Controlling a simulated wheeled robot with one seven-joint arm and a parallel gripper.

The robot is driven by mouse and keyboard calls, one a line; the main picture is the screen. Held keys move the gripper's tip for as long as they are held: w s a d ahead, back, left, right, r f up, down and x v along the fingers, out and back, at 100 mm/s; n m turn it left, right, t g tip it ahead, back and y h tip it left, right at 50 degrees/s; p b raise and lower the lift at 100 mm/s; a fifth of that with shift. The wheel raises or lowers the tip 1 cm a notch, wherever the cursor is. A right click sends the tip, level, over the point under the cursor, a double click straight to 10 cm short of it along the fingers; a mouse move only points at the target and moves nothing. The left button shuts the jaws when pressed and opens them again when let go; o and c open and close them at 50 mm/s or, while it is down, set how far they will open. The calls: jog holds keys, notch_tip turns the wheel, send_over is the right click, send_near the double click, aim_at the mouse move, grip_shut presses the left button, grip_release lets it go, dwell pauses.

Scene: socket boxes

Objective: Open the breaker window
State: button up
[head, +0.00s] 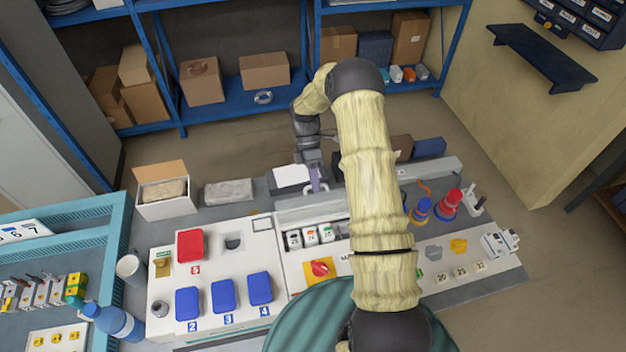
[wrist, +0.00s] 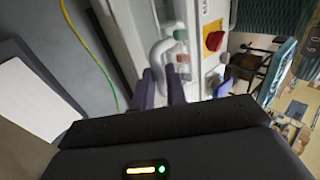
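The breaker window area (head: 322,235) is on the middle white panel, with several white breakers with coloured labels showing. I cannot tell whether its clear cover is shut. My gripper (head: 316,181) is behind the panel's far edge, with a purple finger pointing down. In the wrist view, the two purple fingers (wrist: 162,86) stand slightly apart. A pale curved handle-like part (wrist: 160,54) lies at the fingertips, beside the breakers (wrist: 181,58). Whether the fingers press on it is unclear. My arm hides the right part of the middle panel.
A red rotary switch (head: 320,268) on a yellow plate sits just in front of the breakers. The left panel carries a red socket box (head: 190,245) and several blue ones. Red and blue plugs (head: 446,203) stand at right. A green-yellow cable (wrist: 98,60) lies beside the panel.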

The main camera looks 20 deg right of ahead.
jog(key=o, duration=0.3)
jog(key=shift+f, duration=0.1)
jog(key=shift+w, duration=0.15)
jog(key=shift+b+v, duration=1.45)
jog(key=shift+v, duration=7.3)
jog(key=shift+s+a, duration=0.1)
jog(key=shift+s, duration=0.15)
